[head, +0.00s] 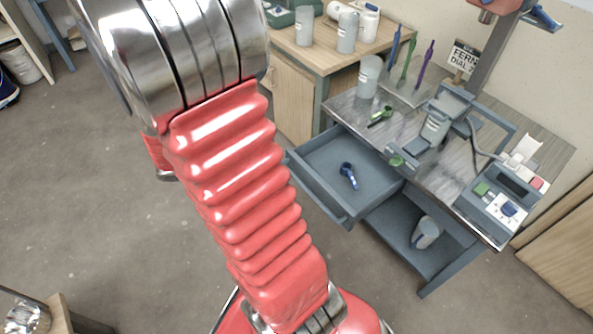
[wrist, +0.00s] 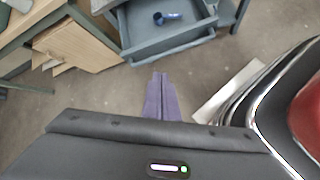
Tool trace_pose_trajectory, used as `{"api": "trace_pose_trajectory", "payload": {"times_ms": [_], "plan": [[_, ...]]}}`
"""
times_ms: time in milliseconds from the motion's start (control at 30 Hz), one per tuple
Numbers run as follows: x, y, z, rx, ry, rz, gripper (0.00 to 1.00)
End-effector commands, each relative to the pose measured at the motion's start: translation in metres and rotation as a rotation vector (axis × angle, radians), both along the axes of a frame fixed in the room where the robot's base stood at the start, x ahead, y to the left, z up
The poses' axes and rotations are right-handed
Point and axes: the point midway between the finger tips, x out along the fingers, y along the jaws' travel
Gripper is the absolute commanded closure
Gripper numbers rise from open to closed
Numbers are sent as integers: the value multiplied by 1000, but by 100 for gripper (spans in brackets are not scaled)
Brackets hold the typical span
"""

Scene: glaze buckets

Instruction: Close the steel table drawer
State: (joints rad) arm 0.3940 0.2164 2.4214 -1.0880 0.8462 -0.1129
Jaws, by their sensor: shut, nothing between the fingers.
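The steel table (head: 500,120) has a blue-grey drawer (head: 325,163) that stands pulled well out toward the left of the head view. A blue scoop (head: 348,175) lies inside it. In the wrist view the drawer (wrist: 168,47) is at the top, with the blue scoop (wrist: 167,17) in it. My gripper (wrist: 160,75) shows there as two purple fingers, closed together and empty. Its tips point toward the drawer's front, just below it in the picture; I cannot tell the exact gap. In the head view my gripper is not visible.
A lower shelf holds a tipped container (head: 425,232). A wooden cabinet (head: 294,100) stands left of the drawer. Floor in front is clear.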

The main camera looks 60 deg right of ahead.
Motion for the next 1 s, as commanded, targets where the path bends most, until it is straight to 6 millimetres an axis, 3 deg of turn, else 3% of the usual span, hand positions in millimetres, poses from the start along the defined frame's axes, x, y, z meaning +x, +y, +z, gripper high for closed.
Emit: {"api": "trace_pose_trajectory", "payload": {"times_ms": [300, 600, 1000], "plan": [[-26, -43, -66, 20, 241, 161, 100], [-48, -63, -121, 73, 393, 298, 100], [-51, -65, -128, 82, 413, 322, 100]]}}
